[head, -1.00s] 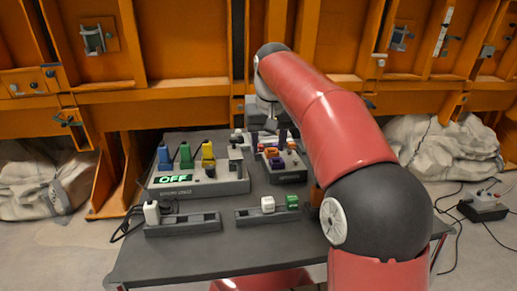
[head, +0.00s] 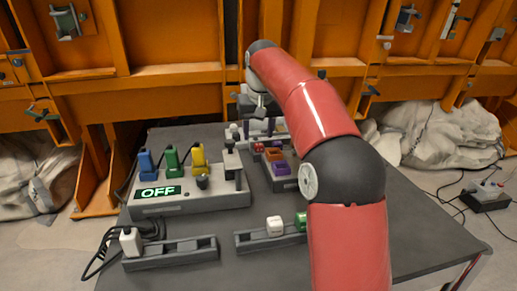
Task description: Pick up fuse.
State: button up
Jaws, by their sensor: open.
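Small coloured blocks that look like fuses sit in a dark grey holder (head: 284,185) right of the table's middle: a red one (head: 258,148), an orange one (head: 274,154) and a purple one (head: 281,168). I cannot tell which is the fuse meant. My gripper (head: 259,128) is at the far side of the table, pointing down behind the holder, with its two dark fingers apart. It looks empty and apart from the blocks. My red arm covers the holder's right side.
A grey panel (head: 190,204) reading OFF carries blue, green and yellow plugs. In front are two slotted racks, one with a white plug (head: 131,241), the other with a white block (head: 274,226) and a partly hidden green block (head: 301,221). The table (head: 425,235) is bare at right.

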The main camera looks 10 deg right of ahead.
aim_at(259, 144)
jog(key=x, duration=0.4)
jog(key=shift+s+d+f, duration=0.1)
jog(key=shift+d+f, duration=0.05)
jog(key=shift+d, duration=0.05)
jog(key=shift+c, duration=0.4)
jog(key=c, duration=1)
grip_shut()
